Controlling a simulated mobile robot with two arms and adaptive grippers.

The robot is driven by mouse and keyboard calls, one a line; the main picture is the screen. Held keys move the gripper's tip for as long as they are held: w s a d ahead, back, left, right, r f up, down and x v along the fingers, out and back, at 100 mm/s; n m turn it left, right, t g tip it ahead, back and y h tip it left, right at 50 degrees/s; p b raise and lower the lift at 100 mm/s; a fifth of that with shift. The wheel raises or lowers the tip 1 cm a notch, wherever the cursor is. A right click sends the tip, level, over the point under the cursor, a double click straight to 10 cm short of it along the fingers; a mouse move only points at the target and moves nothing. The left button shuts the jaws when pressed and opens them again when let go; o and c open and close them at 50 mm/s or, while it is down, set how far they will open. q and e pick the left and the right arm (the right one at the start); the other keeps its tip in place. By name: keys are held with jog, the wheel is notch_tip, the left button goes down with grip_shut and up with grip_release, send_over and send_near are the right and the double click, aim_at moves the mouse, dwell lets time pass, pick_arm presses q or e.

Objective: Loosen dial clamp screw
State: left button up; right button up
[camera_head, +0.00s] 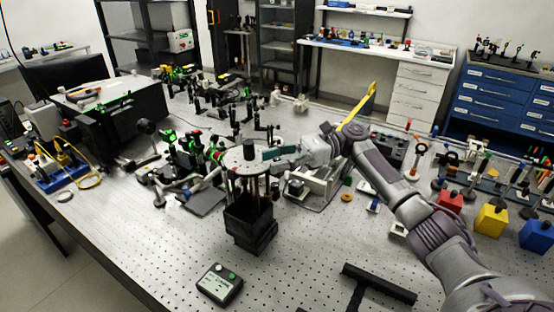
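A round silver dial plate (238,168) with a black knob (249,148) on top stands on posts left of the picture's middle. My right gripper (272,153) reaches in from the right, at the plate's right edge. A teal, bar-like piece lies at its fingertips. I cannot tell whether it is part of the gripper or held, nor whether the fingers touch the dial. The clamp screw is too small or hidden to make out. My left gripper is not in view.
Black stacked boxes (250,232) stand below the dial. Optical mounts crowd the bench to the left and behind. A control box (219,284) sits in front, and a black T-shaped object (380,283) lies front right. Colored blocks (491,219) stand right. The perforated top is mostly clear in front.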

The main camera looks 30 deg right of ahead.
jog(key=shift+d, duration=0.15)
jog(key=s+d, duration=0.1)
jog(key=d, duration=1)
jog(key=shift+d, duration=0.35)
jog(key=shift+f, duration=0.1)
